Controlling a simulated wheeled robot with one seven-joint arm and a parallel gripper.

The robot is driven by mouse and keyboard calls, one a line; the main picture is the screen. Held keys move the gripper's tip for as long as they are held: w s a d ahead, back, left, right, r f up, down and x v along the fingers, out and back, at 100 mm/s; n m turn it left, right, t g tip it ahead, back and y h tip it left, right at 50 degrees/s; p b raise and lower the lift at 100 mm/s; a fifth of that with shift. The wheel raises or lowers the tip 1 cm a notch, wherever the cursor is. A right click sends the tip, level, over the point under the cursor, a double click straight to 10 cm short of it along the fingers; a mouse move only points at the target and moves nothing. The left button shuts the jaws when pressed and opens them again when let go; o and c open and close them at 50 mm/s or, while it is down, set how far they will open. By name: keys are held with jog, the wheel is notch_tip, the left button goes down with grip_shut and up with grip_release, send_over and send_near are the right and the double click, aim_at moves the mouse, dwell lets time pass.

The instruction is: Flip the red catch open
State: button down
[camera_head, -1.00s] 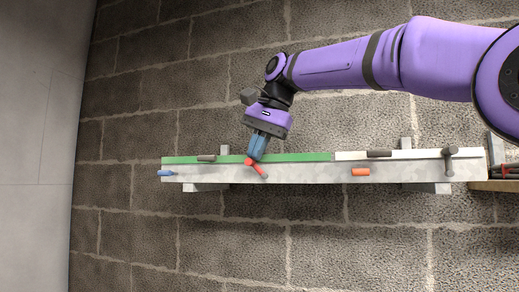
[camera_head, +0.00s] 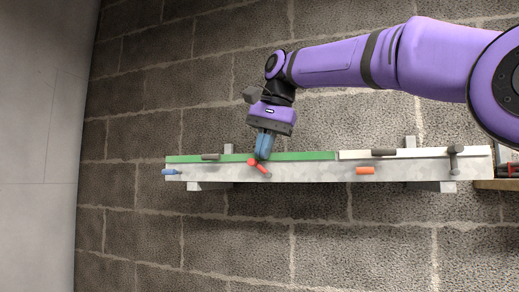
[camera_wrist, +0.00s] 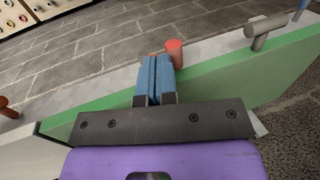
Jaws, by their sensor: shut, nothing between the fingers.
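The red catch (camera_head: 260,168) is a short bar on the pale rail, just below its green strip (camera_head: 300,156). In the head view it slants from a round upper-left end down to the right. My gripper (camera_head: 262,157) is shut and empty, its blue fingers pointing down close against the catch's upper side. In the wrist view the catch's round red end (camera_wrist: 174,52) stands just right of the blue fingertips (camera_wrist: 154,62). I cannot tell whether they touch. The rest of the catch is hidden in that view.
The pale rail (camera_head: 310,173) lies on blocks over a grey brick-patterned surface. It also bears a blue peg (camera_head: 171,172), an orange piece (camera_head: 365,171), and dark grey handles (camera_head: 383,152) and (camera_head: 454,158). A wooden box edge (camera_head: 497,185) is at the right.

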jog(key=shift+d, duration=0.2)
jog(key=v, duration=1)
jog(key=shift+r, duration=0.35)
jog(key=shift+s, duration=0.1)
jog(key=shift+d, duration=0.1)
